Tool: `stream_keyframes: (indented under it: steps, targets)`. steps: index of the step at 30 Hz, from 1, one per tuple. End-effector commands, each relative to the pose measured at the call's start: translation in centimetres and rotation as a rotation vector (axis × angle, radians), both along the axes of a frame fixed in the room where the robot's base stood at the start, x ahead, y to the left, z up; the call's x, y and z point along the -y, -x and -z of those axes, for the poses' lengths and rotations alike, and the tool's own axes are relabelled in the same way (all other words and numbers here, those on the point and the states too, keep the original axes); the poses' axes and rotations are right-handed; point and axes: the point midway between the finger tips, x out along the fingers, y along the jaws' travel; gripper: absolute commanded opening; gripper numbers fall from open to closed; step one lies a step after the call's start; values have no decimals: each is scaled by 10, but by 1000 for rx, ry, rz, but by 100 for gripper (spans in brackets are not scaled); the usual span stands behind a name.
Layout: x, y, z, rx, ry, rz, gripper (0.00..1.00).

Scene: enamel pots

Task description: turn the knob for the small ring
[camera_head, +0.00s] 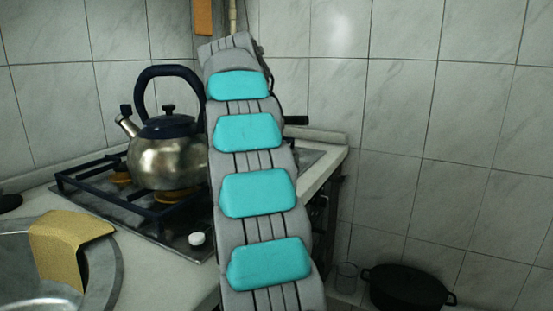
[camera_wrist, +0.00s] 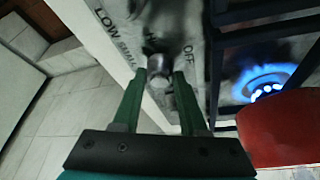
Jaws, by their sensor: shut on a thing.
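In the wrist view, a metallic knob (camera_wrist: 159,62) stands on a light panel. Printed marks around it read "LOW" and "OFF", with other print partly covered. My gripper (camera_wrist: 160,80) has its two green fingers on either side of the knob and is shut on it. To the right, a burner ring (camera_wrist: 266,86) burns with a blue flame. In the head view, my arm hides the front right of the hob (camera_head: 128,207), and my gripper is out of sight there. A white knob (camera_head: 196,239) shows at the hob's front edge.
A steel kettle (camera_head: 167,158) with a dark handle stands on the hob grate. A sink (camera_head: 107,270) with a yellow cloth (camera_head: 66,240) is at left. A black pot (camera_head: 405,288) sits low at right. A red object (camera_wrist: 275,130) is close beside my gripper.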

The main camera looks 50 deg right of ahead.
Motion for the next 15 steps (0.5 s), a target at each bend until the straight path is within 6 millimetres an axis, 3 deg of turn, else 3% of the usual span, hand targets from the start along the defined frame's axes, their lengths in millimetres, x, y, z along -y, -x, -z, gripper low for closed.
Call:
stream_keyframes:
  steps: [8,9,15]
  targets:
    - [0,0,0,1,0,-1,0]
    - [0,0,0,1,0,-1,47]
    - [0,0,0,0,0,-1,69]
